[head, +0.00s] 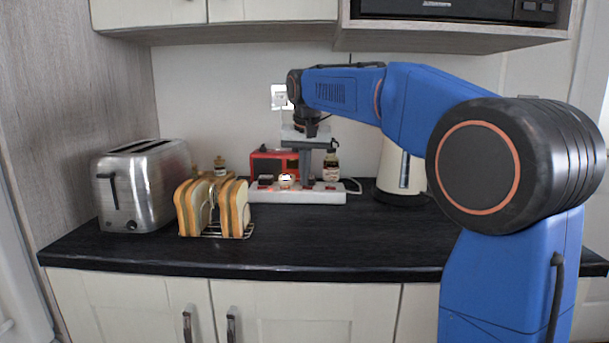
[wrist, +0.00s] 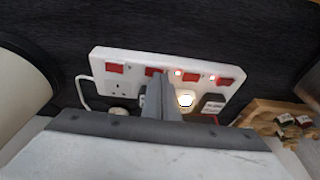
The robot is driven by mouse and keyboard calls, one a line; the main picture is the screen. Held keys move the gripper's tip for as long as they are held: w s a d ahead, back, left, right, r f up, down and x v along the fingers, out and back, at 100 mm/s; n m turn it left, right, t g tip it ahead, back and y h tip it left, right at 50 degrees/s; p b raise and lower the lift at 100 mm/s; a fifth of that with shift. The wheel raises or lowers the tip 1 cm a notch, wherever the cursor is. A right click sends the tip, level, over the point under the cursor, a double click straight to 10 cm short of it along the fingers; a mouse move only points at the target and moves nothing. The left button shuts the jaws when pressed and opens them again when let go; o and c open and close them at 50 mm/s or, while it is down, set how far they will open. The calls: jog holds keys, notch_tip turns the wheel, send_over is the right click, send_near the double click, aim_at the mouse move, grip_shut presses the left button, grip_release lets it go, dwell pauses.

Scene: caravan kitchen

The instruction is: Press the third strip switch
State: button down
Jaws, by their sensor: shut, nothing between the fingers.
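A white power strip (head: 320,197) lies on the dark counter. In the wrist view the strip (wrist: 130,58) shows a row of several red rocker switches. The switch second from left in that view (wrist: 152,71) is partly hidden behind my fingers; counted from the head view's left, it is third. Small lights glow beside the two switches to its right (wrist: 190,76) (wrist: 225,81). My gripper (head: 306,184) is shut and empty, pointing down over the strip. In the wrist view its fingertips (wrist: 158,76) overlap that switch; contact cannot be told.
A glowing plug (wrist: 186,100) and a dark plug (wrist: 212,103) sit in the strip. A red radio-like box (head: 274,162) and a jar (head: 331,166) stand behind. Toast rack (head: 243,236) and toaster (head: 150,185) are left, a cream kettle (head: 392,165) right. The front counter is clear.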

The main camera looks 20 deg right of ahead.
jog(key=shift+a+f, duration=0.15)
jog(key=shift+f, duration=0.15)
jog(key=shift+d, duration=0.2)
jog(key=shift+s+d+r, duration=0.2)
jog(key=shift+d, duration=0.4)
jog(key=d+v, duration=0.1)
jog(key=v, duration=1.6)
jog(key=shift+a+r, duration=0.25)
jog(key=shift+a, duration=0.2)
jog(key=w+f, duration=0.2)
jog(key=shift+w+a+f, duration=0.15)
jog(key=shift+a+f, duration=0.05)
jog(key=shift+f, duration=0.2)
